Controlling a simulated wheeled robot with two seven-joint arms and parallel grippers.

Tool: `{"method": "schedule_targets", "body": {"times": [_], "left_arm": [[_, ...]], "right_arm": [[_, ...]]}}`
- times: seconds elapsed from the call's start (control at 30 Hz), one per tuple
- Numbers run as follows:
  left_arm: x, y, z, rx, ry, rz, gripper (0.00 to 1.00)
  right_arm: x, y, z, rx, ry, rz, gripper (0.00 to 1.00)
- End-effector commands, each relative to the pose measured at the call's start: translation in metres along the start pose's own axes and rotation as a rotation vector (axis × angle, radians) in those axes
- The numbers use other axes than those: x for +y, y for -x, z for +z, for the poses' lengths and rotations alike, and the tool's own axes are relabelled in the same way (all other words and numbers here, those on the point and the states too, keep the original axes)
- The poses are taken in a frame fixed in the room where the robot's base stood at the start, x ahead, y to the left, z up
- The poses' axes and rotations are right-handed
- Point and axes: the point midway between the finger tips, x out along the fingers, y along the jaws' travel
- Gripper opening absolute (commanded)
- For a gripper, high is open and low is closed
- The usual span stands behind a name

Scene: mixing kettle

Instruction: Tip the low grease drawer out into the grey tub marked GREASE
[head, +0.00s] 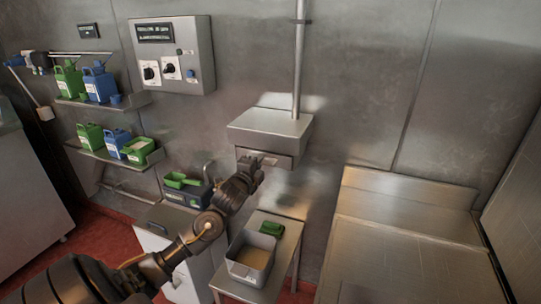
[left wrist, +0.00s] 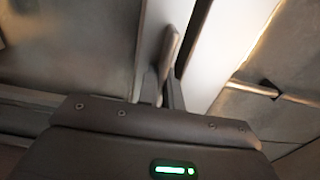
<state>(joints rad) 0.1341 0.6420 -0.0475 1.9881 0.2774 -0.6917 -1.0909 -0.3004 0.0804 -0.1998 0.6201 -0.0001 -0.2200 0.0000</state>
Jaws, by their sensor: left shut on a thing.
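The low grease drawer (head: 284,161) is a shallow metal drawer at the underside of the steel box (head: 270,131) on the wall. My left gripper (head: 256,168) is at the drawer's front and is shut on it; the dark wrist hides part of the front. In the left wrist view the fingers (left wrist: 171,78) close up against a pale metal piece, seen very near. The grey tub (head: 243,274) stands upright on a small steel table below, with tan matter inside. Its label is too small to read. My right gripper is not in view.
A green cloth (head: 271,229) lies behind the tub on the small table (head: 285,262). A wide steel counter (head: 405,262) is at right. Green and blue jugs stand on wall shelves (head: 118,158) at left. A pipe (head: 299,60) rises above the box.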

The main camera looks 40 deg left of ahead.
Motion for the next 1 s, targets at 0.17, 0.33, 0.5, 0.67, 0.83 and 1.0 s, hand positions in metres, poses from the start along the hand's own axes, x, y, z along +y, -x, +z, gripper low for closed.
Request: {"method": "schedule_targets", "body": {"times": [0.17,0.33,0.5,0.67,0.83,1.0], "left_arm": [[0.0009,0.0,-0.0001,0.0,0.0,0.002,0.0],[-0.0044,0.0001,0.0003,0.0,0.002,-0.009,0.0],[-0.0086,0.0046,0.0001,0.001,0.002,-0.008,0.0],[-0.008,0.006,0.0001,0.001,0.002,-0.009,0.0],[-0.0081,0.0059,0.0002,0.0,0.002,-0.01,0.0],[-0.008,0.0059,0.0002,0.0,0.002,-0.009,0.0]], "right_arm": [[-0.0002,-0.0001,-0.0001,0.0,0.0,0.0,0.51],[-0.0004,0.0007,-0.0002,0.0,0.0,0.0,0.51],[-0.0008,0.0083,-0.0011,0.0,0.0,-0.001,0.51],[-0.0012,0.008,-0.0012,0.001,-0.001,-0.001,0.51],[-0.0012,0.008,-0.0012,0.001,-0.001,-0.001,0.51],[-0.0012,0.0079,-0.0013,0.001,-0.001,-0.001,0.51]]}}
